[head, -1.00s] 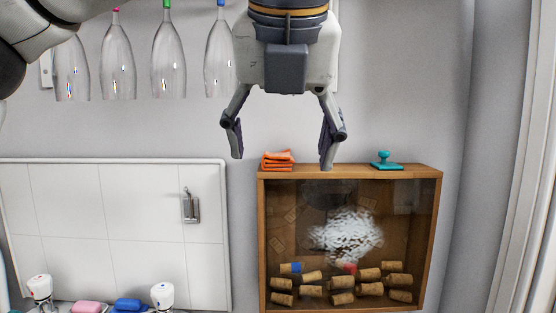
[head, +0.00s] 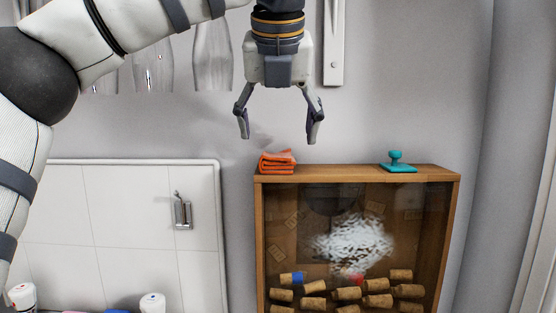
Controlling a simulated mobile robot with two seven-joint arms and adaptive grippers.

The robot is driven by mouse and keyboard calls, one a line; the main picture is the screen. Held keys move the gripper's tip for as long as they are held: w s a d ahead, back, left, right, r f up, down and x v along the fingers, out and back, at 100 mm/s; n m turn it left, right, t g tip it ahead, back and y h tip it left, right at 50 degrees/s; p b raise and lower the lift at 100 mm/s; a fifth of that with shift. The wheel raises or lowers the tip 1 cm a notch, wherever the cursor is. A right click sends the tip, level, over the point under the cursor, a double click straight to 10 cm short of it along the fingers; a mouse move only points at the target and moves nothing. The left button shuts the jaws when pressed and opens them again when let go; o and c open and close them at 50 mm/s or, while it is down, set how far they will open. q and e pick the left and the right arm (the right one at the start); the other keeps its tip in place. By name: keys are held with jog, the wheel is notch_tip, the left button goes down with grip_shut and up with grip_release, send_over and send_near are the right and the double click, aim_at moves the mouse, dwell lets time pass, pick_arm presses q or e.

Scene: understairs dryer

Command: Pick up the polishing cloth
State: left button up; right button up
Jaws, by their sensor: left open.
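The polishing cloth (head: 277,162) is a folded orange-red cloth. It lies on the left end of the top of a wooden glass-fronted case (head: 356,173). My left gripper (head: 279,141) hangs fingers-down with its two fingers apart and nothing between them. In the picture its fingertips are just above the cloth, one to each side; I cannot tell the exact depth between them. The cloth is fully visible and not touched, as far as I can see. My right gripper is not in view.
Corks (head: 377,285) lie inside the case. Upside-down glasses (head: 212,58) hang at upper left, partly behind my arm. A white panel with a metal latch (head: 182,211) is on the left.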

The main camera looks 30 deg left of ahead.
aim_at(278, 151)
pick_arm(q)
jog(key=x, duration=0.4)
jog(key=shift+w+a+f, duration=0.15)
jog(key=shift+a+f, duration=0.05)
jog(key=shift+d+r, duration=0.1)
jog(key=shift+c, duration=0.8)
jog(key=c, duration=1)
jog(key=shift+c, duration=0.2)
